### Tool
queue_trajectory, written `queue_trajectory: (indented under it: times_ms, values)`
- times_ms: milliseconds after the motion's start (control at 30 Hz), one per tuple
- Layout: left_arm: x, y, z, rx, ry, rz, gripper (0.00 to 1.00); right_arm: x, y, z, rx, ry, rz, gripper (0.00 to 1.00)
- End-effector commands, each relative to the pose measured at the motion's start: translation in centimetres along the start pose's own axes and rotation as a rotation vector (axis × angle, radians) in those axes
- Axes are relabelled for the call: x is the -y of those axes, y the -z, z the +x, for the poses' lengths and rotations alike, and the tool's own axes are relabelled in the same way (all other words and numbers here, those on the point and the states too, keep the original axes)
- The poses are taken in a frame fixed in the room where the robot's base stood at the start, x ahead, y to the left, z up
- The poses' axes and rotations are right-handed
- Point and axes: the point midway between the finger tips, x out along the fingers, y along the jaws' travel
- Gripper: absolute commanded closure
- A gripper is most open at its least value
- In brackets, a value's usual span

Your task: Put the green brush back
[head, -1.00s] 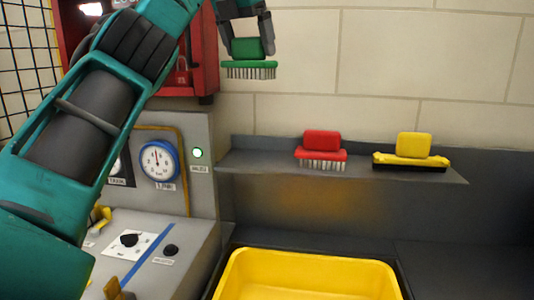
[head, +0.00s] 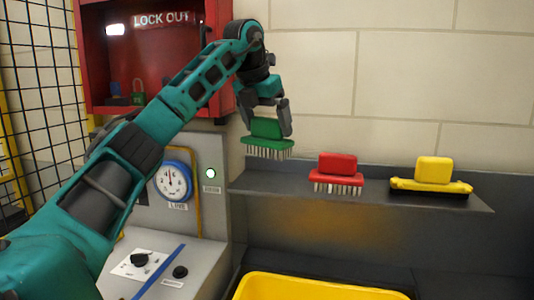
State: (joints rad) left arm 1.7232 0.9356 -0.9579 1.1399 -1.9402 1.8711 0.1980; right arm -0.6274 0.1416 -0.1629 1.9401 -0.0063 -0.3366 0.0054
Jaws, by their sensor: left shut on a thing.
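The green brush (head: 266,139) is in my left gripper (head: 265,122), whose fingers are shut on its green block. Its pale bristles point down, slightly tilted. It shows above the left end of the grey shelf (head: 300,189); I cannot tell whether the bristles touch the shelf. A red brush (head: 337,168) stands on the shelf just to the right, bristles down. A yellow brush (head: 433,171) with dark bristles stands further right on the shelf. My right gripper is out of view.
A red lock-out cabinet (head: 97,60) hangs behind my left arm. A grey panel with a blue-rimmed gauge (head: 173,181) and knobs stands at the left. A yellow tray (head: 312,286) is below the shelf. The wall (head: 405,60) above the shelf is clear.

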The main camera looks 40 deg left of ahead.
Motion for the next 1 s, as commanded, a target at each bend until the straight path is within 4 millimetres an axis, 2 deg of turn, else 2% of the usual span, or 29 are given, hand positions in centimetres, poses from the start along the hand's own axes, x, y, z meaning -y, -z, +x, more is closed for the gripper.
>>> queue_trajectory:
  times_ms: [100, 367, 533, 933, 967, 1000]
  values:
    - [0.0, 1.0, 2.0, -0.001, 0.0, 0.001, 0.44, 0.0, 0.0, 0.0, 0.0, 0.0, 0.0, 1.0]
    - [0.0, 1.7, 3.8, 0.0, 0.001, 0.001, 0.44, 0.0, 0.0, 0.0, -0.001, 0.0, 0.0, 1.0]
    - [0.0, 2.7, 6.1, -0.002, 0.0, 0.0, 0.44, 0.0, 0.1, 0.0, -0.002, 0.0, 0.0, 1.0]
    - [0.1, 3.0, 6.8, 0.001, 0.002, 0.001, 0.44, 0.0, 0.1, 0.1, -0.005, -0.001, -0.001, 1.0]
    - [0.1, 3.0, 6.8, 0.0, 0.002, 0.001, 0.04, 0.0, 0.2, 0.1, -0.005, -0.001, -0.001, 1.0]
    - [0.1, 3.0, 6.8, 0.0, 0.002, 0.001, 0.0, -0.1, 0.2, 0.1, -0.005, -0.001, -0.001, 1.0]
